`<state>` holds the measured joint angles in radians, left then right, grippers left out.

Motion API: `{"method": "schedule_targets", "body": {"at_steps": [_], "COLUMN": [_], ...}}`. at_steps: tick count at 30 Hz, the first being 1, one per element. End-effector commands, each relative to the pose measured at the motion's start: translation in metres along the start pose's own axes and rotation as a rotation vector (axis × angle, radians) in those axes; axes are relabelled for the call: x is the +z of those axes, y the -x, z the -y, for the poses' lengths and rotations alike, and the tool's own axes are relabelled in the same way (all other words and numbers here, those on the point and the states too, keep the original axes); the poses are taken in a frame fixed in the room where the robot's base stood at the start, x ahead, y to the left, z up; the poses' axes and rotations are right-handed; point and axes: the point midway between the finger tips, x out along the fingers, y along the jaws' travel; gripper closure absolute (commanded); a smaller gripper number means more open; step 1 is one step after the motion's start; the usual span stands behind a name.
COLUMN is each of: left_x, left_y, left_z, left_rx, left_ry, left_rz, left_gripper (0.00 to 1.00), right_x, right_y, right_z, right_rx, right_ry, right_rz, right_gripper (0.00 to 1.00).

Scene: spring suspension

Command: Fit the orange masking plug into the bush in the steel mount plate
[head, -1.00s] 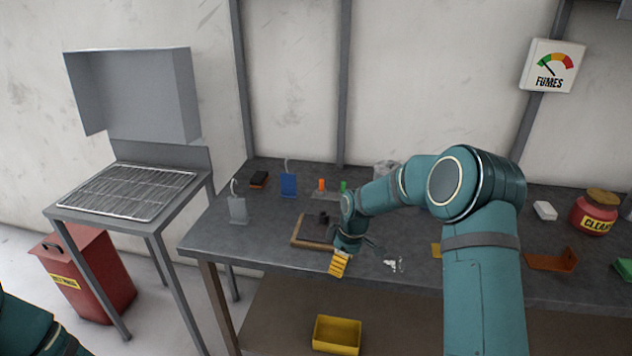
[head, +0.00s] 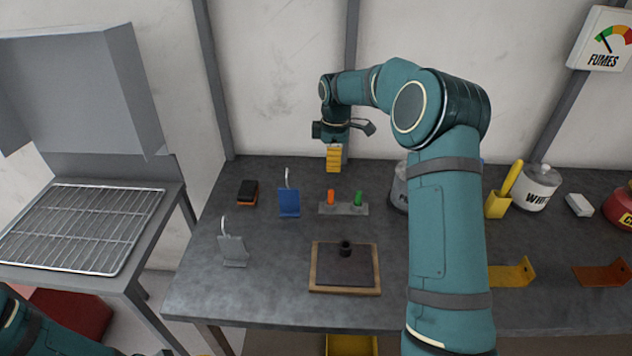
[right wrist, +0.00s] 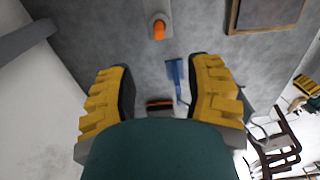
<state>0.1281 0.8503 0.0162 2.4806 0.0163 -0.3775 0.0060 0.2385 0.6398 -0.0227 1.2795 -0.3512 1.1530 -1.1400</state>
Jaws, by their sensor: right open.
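The orange masking plug (head: 331,196) stands upright in a small grey holder (head: 343,209) beside a green plug (head: 358,198). It also shows at the top of the right wrist view (right wrist: 158,30). A short dark bush-like cylinder (head: 345,247) stands on a dark plate (head: 330,272) in a wooden frame, nearer the table's front. I cannot tell whether that plate is steel. My right gripper (head: 333,162), with yellow fingers, is above the table's back edge, behind the plug and apart from it. In the right wrist view its fingers (right wrist: 162,92) are spread and empty.
A blue hooked bracket (head: 289,204), a grey hooked bracket (head: 233,250) and a black-and-orange block (head: 248,192) stand left of the holder. A grey pot (head: 399,187), partly hidden by my right arm, stands to its right. Yellow (head: 512,273) and rust (head: 601,274) brackets lie farther right.

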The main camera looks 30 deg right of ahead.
Motion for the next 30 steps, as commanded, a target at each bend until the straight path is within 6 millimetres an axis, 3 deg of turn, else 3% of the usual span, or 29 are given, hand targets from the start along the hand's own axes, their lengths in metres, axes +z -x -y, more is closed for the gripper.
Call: {"method": "schedule_targets", "body": {"at_steps": [5,15,30], "left_x": [0.001,0.003,0.004], "left_y": [0.0,-0.006,-0.008], "left_z": [0.0,0.002,0.003], "left_rx": [0.0,0.0,0.0], "left_ry": [0.0,-0.001,-0.002], "left_rz": [0.001,0.005,0.007], "left_gripper": [0.53,0.53,0.53], "right_x": [0.004,0.003,0.002], "right_y": [-0.002,-0.063,-0.105], "right_z": [-0.001,-0.001,0.002], "right_rx": [-0.002,-0.003,-0.003], "right_ry": [0.005,0.005,0.005], "right_rz": [0.006,0.006,0.006], "right_gripper": [0.48,0.48,0.48]}}
